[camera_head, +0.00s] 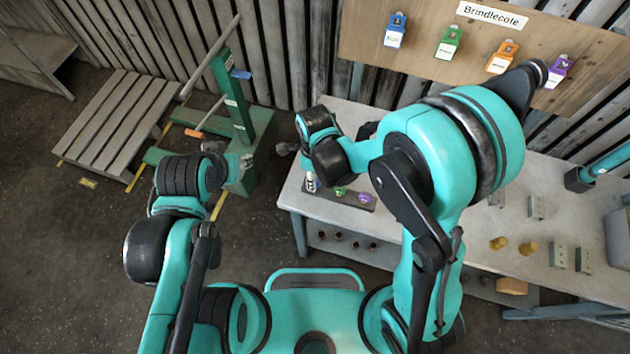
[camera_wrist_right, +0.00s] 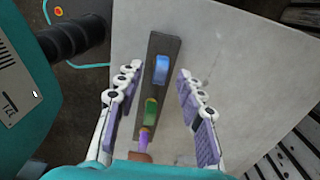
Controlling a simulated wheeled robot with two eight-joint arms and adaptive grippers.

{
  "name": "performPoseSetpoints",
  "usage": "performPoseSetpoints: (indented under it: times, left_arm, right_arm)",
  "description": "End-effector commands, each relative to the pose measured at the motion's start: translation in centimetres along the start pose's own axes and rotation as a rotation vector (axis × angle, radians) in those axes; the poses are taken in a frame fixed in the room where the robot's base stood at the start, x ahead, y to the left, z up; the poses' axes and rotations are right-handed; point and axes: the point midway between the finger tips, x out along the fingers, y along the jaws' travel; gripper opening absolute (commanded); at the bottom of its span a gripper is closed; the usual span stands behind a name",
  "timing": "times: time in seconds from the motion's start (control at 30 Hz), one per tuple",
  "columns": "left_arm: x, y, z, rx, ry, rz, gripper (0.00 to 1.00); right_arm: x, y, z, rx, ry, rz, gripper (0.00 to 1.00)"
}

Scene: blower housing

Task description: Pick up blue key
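The blue key (camera_wrist_right: 161,69) stands in a narrow dark rack (camera_wrist_right: 168,46), beyond a green key (camera_wrist_right: 151,110) and a purple key (camera_wrist_right: 145,138). In the right wrist view, my right gripper (camera_wrist_right: 157,72) is open, with its fingertips on either side of the blue key and no visible contact. In the head view, this gripper (camera_head: 311,183) is at the left end of the rack (camera_head: 338,201), mostly hidden by my wrist, and the blue key is barely visible.
The rack lies near the left front edge of the grey workbench (camera_head: 560,225). A wooden board (camera_head: 365,35) behind holds blue, green, orange and purple padlock-like tags. Brass pieces and grey blocks sit on the right of the bench. A green stand (camera_head: 240,110) and a slatted pallet (camera_head: 115,115) are at left.

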Motion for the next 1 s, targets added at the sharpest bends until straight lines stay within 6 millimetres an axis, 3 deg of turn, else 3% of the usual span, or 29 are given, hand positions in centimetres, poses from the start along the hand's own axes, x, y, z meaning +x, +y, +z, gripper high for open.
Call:
performPoseSetpoints:
  times: [0.13,0.4,0.43,0.57,1.0]
  left_arm:
    - [0.5,0.0,0.3,0.0,0.0,0.0,0.4]
    - [0.5,0.0,0.3,0.0,0.0,0.0,0.4]
    - [0.5,0.0,0.3,0.0,0.0,0.0,0.4]
    - [0.5,0.0,0.3,0.0,0.0,0.0,0.4]
    - [0.4,0.0,0.3,0.0,0.0,0.0,0.4]
  right_arm:
    - [2.1,0.0,0.1,-0.001,0.0,0.0,0.38]
    - [2.4,0.0,0.0,-0.001,0.0,0.0,0.38]
    - [2.4,0.0,0.0,-0.001,0.0,0.0,0.35]
    - [2.3,0.0,0.0,-0.001,0.0,0.0,0.01]
    - [2.1,0.0,0.0,-0.001,0.0,-0.001,0.0]
